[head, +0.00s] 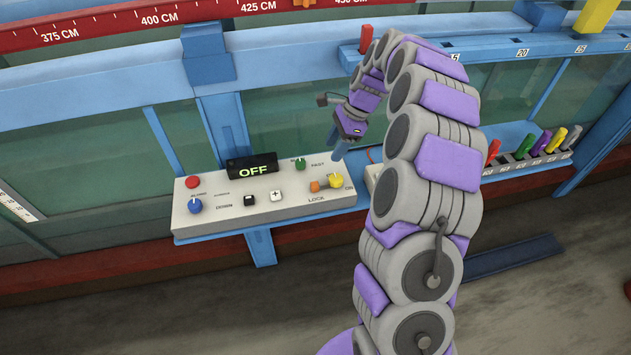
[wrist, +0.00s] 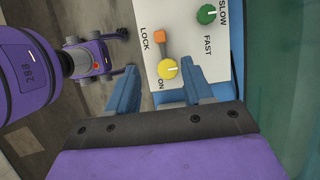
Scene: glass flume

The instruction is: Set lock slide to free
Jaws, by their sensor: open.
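The lock slide (head: 315,186) is a small orange tab by the LOCK lettering, near the right end of a white control panel (head: 255,216). My gripper (head: 337,150) is above the panel's right end. In the wrist view its blue fingers (wrist: 160,82) are apart and empty, with the yellow knob and slide beyond the gap. I cannot read a "free" mark.
The panel also holds a dark display reading OFF (head: 252,166), a green knob (head: 300,164), a blue knob (head: 195,206), a red button (head: 192,182) and two small buttons. A rack of coloured handles (head: 530,155) stands at right. Glass flume walls rise behind the panel.

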